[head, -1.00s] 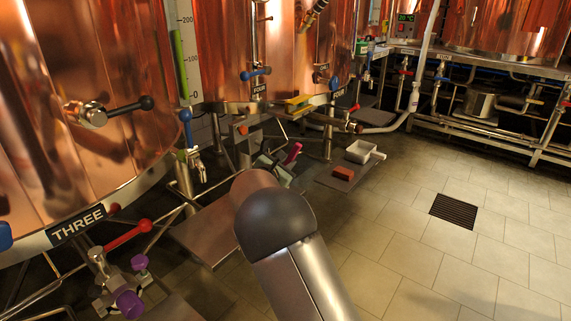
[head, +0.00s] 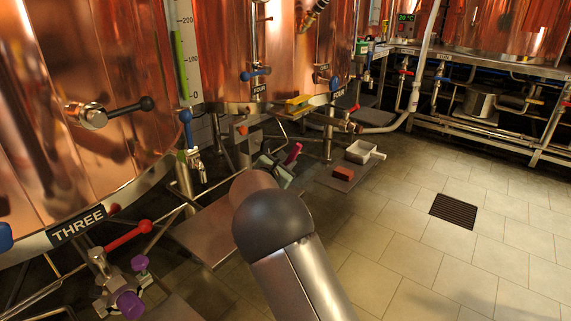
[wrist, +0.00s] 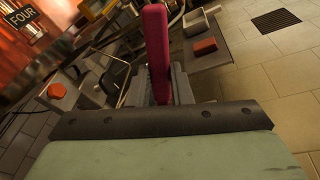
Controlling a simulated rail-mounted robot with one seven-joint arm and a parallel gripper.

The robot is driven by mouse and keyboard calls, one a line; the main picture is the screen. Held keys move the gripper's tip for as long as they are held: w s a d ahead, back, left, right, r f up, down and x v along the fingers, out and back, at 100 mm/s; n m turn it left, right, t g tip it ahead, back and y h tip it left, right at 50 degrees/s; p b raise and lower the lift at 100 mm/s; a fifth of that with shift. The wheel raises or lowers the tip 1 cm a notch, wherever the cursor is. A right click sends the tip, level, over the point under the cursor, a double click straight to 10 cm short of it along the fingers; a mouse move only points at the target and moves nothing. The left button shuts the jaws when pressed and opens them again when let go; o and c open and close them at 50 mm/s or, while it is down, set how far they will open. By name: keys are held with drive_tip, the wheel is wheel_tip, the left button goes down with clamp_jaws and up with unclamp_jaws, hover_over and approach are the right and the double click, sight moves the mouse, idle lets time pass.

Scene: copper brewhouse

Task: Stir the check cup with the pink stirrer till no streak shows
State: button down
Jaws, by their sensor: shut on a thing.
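The pink stirrer (head: 292,154) stands tilted beyond my arm's dark elbow in the head view. In the wrist view the pink stirrer (wrist: 157,50) rises upright in the middle, its lower end between the fingers. My gripper (wrist: 165,92) is shut on it; in the head view my gripper (head: 274,168) is partly hidden behind my arm. I cannot make out the check cup in either view, nor whether the stirrer's far end is in anything.
A low metal platform (head: 212,229) lies left of my arm. A red block (head: 343,173) and a white handled tray (head: 361,151) sit on a plate beyond. Copper vessels with valves, including a red-handled one (head: 128,235), line the left. Tiled floor with a drain (head: 454,210) is clear at right.

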drive_tip(key=shift+s+a, duration=0.2)
drive_tip(key=shift+s, duration=0.2)
drive_tip(key=shift+r, duration=0.1)
drive_tip(key=d+r+p, duration=0.3)
drive_tip(key=r, duration=0.4)
drive_tip(key=shift+s+d+r, duration=0.25)
drive_tip(key=shift+d+r, duration=0.1)
drive_tip(key=shift+r, duration=0.05)
drive_tip(key=shift+r, duration=0.1)
wheel_tip(320, 180, up, 5)
drive_tip(key=p, duration=0.3)
drive_tip(key=shift+p, duration=0.35)
